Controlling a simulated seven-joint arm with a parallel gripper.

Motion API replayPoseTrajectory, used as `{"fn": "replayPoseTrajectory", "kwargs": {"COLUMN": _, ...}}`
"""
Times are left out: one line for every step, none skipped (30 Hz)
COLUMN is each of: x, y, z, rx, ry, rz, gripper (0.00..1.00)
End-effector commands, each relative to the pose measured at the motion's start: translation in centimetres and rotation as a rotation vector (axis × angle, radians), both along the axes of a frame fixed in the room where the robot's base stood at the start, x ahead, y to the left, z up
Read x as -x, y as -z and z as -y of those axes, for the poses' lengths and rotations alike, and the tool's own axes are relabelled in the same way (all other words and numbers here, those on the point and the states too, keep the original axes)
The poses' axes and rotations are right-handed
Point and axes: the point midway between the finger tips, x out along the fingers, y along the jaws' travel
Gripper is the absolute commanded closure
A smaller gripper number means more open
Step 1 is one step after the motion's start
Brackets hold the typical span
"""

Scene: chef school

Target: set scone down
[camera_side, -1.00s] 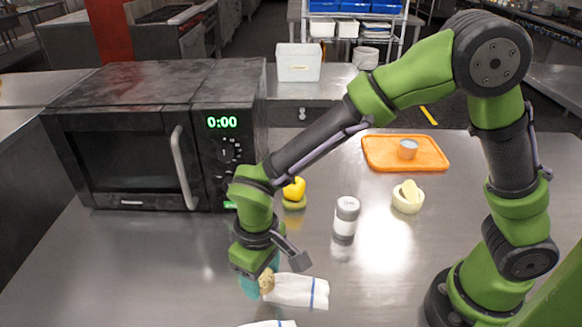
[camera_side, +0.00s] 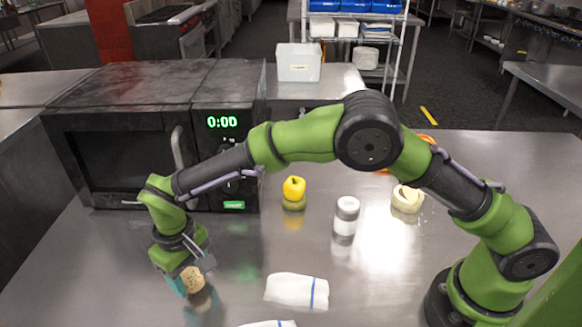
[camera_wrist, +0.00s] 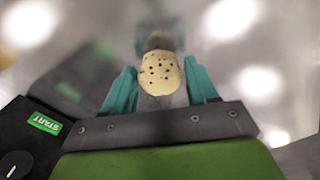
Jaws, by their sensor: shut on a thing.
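The scone (camera_side: 193,279) is pale and round with dark specks. It is held between the teal fingers of my gripper (camera_side: 184,283), in the lower left of the side view, in front of the microwave. In the wrist view the scone (camera_wrist: 160,73) sits between the two fingertips of my gripper (camera_wrist: 160,88). Its dark reflection shows on the steel counter (camera_side: 115,270) below it. I cannot tell whether the scone touches the counter.
The black microwave (camera_side: 120,150) stands behind my gripper. A white folded towel (camera_side: 292,290) lies to the right, with another partly cut off below. The counter's left front is clear.

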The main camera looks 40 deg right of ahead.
Motion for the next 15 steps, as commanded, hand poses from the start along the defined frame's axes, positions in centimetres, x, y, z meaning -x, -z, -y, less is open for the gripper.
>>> {"fn": "replayPoseTrajectory", "kwargs": {"x": 0.1, "y": 0.9, "z": 0.0, "rx": 0.002, "ry": 0.0, "rz": -0.003, "gripper": 0.73}}
{"fn": "replayPoseTrajectory", "kwargs": {"x": 0.1, "y": 1.4, "z": 0.0, "rx": 0.001, "ry": 0.001, "rz": -0.003, "gripper": 0.73}}
{"fn": "replayPoseTrajectory", "kwargs": {"x": 0.0, "y": 1.8, "z": 0.0, "rx": -0.001, "ry": 0.0, "rz": -0.001, "gripper": 0.73}}
{"fn": "replayPoseTrajectory", "kwargs": {"x": 0.0, "y": 1.9, "z": 0.0, "rx": -0.001, "ry": 0.001, "rz": -0.001, "gripper": 0.73}}
{"fn": "replayPoseTrajectory", "kwargs": {"x": 0.0, "y": 2.0, "z": 0.0, "rx": -0.001, "ry": 0.001, "rz": 0.0, "gripper": 0.73}}
{"fn": "replayPoseTrajectory", "kwargs": {"x": 0.0, "y": 2.0, "z": 0.0, "rx": -0.002, "ry": 0.001, "rz": 0.0, "gripper": 0.73}}
{"fn": "replayPoseTrajectory", "kwargs": {"x": 0.0, "y": 2.0, "z": 0.0, "rx": -0.002, "ry": 0.001, "rz": 0.0, "gripper": 0.73}}
{"fn": "replayPoseTrajectory", "kwargs": {"x": 0.0, "y": 2.0, "z": 0.0, "rx": -0.002, "ry": 0.001, "rz": 0.0, "gripper": 0.73}}
{"fn": "replayPoseTrajectory", "kwargs": {"x": 0.0, "y": 2.0, "z": 0.0, "rx": -0.002, "ry": 0.001, "rz": 0.0, "gripper": 0.73}}
{"fn": "replayPoseTrajectory", "kwargs": {"x": 0.0, "y": 2.0, "z": 0.0, "rx": -0.002, "ry": 0.001, "rz": 0.0, "gripper": 0.73}}
{"fn": "replayPoseTrajectory", "kwargs": {"x": 0.0, "y": 2.0, "z": 0.0, "rx": -0.002, "ry": 0.001, "rz": 0.0, "gripper": 0.73}}
{"fn": "replayPoseTrajectory", "kwargs": {"x": 0.0, "y": 2.0, "z": 0.0, "rx": -0.002, "ry": 0.001, "rz": 0.0, "gripper": 0.73}}
{"fn": "replayPoseTrajectory", "kwargs": {"x": 0.0, "y": 2.1, "z": 0.0, "rx": -0.001, "ry": 0.001, "rz": 0.001, "gripper": 0.73}}
{"fn": "replayPoseTrajectory", "kwargs": {"x": 0.0, "y": 2.2, "z": 0.0, "rx": -0.001, "ry": 0.0, "rz": 0.001, "gripper": 0.73}}
{"fn": "replayPoseTrajectory", "kwargs": {"x": 0.0, "y": 2.3, "z": 0.0, "rx": -0.001, "ry": 0.0, "rz": 0.001, "gripper": 0.73}}
